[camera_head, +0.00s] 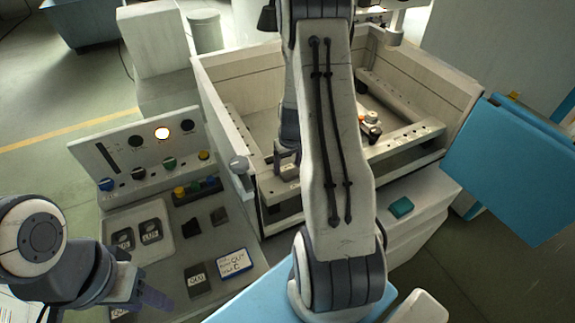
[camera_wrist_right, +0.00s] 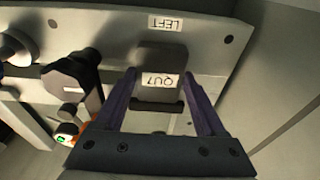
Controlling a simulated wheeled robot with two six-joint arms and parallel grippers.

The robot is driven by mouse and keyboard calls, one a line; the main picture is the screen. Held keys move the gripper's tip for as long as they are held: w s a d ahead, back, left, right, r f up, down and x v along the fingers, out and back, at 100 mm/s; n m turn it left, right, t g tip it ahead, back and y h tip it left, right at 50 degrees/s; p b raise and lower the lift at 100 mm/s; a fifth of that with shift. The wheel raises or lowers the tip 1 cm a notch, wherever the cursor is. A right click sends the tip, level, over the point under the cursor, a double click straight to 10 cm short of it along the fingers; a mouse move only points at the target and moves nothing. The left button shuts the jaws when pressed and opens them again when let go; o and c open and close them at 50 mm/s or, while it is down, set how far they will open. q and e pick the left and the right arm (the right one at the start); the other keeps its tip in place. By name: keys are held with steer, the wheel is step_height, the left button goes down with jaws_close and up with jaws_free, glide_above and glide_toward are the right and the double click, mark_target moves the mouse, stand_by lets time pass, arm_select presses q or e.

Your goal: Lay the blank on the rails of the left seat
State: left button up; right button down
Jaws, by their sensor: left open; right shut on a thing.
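The blank (camera_wrist_right: 159,62), a dark grey block with a QU7 label, is between the purple fingertips of my right gripper (camera_wrist_right: 160,88) in the right wrist view. The gripper is shut on it. It is at the light rail (camera_wrist_right: 215,55) marked LEFT; I cannot tell whether it touches the rail. In the head view my right gripper (camera_head: 287,157) is partly hidden behind my arm, over the front left of the machine's tank, and the blank cannot be made out. My left gripper (camera_head: 140,290) is open and empty over the front of the bench.
A tray (camera_head: 165,215) holds labelled blocks on the bench, with another dark block (camera_head: 198,280) and a written card (camera_head: 233,263) nearby. A control panel (camera_head: 140,155) stands behind. The tank walls (camera_head: 225,115) surround the rails. In the wrist view, a dark knob (camera_wrist_right: 68,78) is left of the blank.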

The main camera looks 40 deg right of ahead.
steer(key=shift+c, duration=0.4)
jaws_free()
steer(key=shift+o, duration=0.4)
step_height(320, 180, up, 10)
steer(key=s+b, duration=0.1)
steer(key=b, duration=0.1)
steer(key=shift+s+a+r, duration=0.15)
steer(key=shift+s+a, duration=0.05)
steer(key=shift+s, duration=0.05)
